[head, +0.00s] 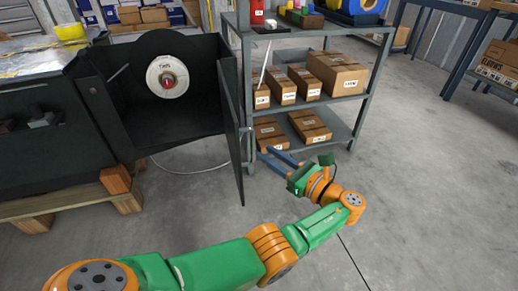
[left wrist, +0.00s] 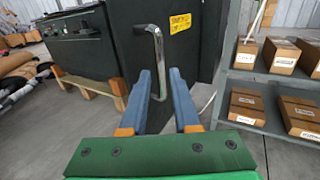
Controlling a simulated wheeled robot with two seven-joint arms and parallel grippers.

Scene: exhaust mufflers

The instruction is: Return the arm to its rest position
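My left gripper (head: 263,153) has two blue fingers that stand apart with nothing gripped. It is close to the chrome handle (head: 246,146) on the open dark cabinet door (head: 231,125). In the left wrist view, my left gripper (left wrist: 160,74) points at the door, and the handle (left wrist: 157,58) shows in line with the gap between the fingers. I cannot tell how far past the tips it is. My left arm, green and orange, stretches across the front of the head view. My right gripper is not in view.
A black cabinet (head: 150,95) stands open, with a round white-rimmed part inside. A grey shelf rack (head: 345,98) with cardboard boxes (head: 336,72) is just beyond my gripper. Wooden blocks (head: 116,180) lie under the cabinet.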

